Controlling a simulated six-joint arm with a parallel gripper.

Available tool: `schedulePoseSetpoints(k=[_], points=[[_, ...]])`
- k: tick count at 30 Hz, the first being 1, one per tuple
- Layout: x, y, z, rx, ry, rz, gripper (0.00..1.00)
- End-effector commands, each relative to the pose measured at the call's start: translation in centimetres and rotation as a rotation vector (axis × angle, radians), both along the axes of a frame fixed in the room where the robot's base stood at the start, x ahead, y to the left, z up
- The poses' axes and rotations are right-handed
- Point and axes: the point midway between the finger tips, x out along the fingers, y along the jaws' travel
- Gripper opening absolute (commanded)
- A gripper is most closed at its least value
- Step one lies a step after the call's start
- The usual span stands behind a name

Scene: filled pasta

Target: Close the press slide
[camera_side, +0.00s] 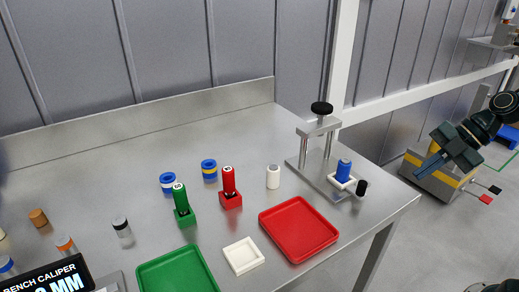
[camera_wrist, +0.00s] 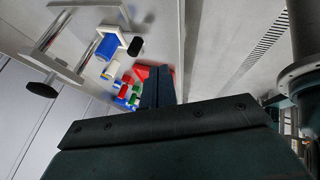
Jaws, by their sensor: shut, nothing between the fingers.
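The press (camera_side: 320,126) stands at the right end of the steel table, with two posts, a crossbar and a black top knob. Its slide (camera_side: 341,184) sticks out in front of the posts. The slide carries a white square holder with a blue cylinder (camera_side: 343,170) upright in it, and ends in a black handle knob (camera_side: 362,187). In the wrist view the press is at upper left, with the blue cylinder (camera_wrist: 107,46) and the handle knob (camera_wrist: 135,47). My gripper (camera_side: 420,174) is shut and empty, in the air right of the table, apart from the knob; its fingers (camera_wrist: 157,82) show in the wrist view.
A red tray (camera_side: 299,228), a white tray (camera_side: 243,256) and a green tray (camera_side: 178,272) lie along the front. Green (camera_side: 182,203) and red (camera_side: 229,186) upright pieces in blocks, a white cylinder (camera_side: 273,177) and blue rings stand behind. The space between gripper and knob looks clear.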

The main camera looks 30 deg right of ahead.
Motion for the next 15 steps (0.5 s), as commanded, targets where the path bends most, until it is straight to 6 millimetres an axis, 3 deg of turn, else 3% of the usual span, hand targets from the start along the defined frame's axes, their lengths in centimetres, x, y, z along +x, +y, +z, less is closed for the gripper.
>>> schedulePoseSetpoints(k=[15], points=[[2.4, 3.5, -5.7, 0.002, 0.005, 0.004, 0.0]])
